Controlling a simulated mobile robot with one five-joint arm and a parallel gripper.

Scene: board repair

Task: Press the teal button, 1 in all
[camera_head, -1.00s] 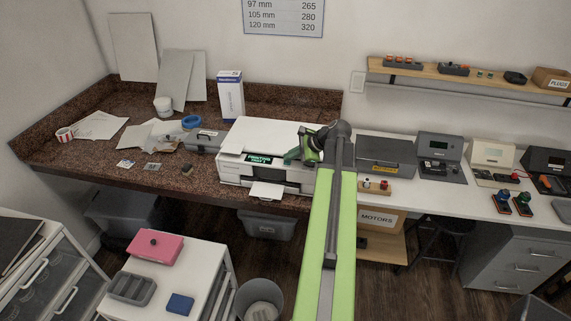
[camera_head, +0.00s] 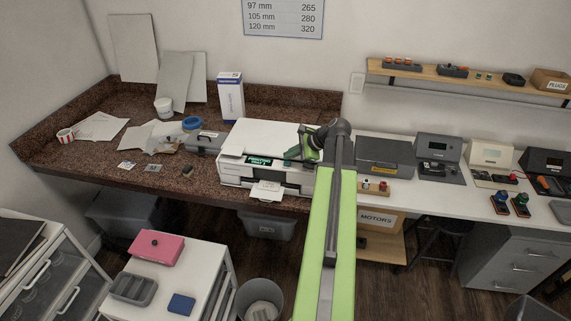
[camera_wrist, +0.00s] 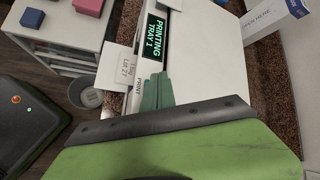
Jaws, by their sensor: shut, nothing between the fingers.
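The white printer (camera_head: 270,138) stands on the brown granite counter. Its dark screen (camera_head: 260,161) reads PRINTING TRAY 1, and the screen also shows in the wrist view (camera_wrist: 154,38). A printed slip (camera_head: 266,191) sticks out of its front; in the wrist view the slip (camera_wrist: 121,70) reads LOT 27. My gripper (camera_head: 290,156) is at the printer's front right, beside the screen. In the wrist view its teal-green fingertips (camera_wrist: 157,86) are together and empty, close over the panel near a PRINT label (camera_wrist: 138,101). I cannot make out a separate teal button; the fingers cover that spot.
A grey case (camera_head: 205,141) stands left of the printer, and a white-and-blue box (camera_head: 230,96) behind it. A small block with coloured buttons (camera_head: 374,187) and a grey flat-topped unit (camera_head: 386,155) are to the right. Papers (camera_head: 98,126) lie at far left.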

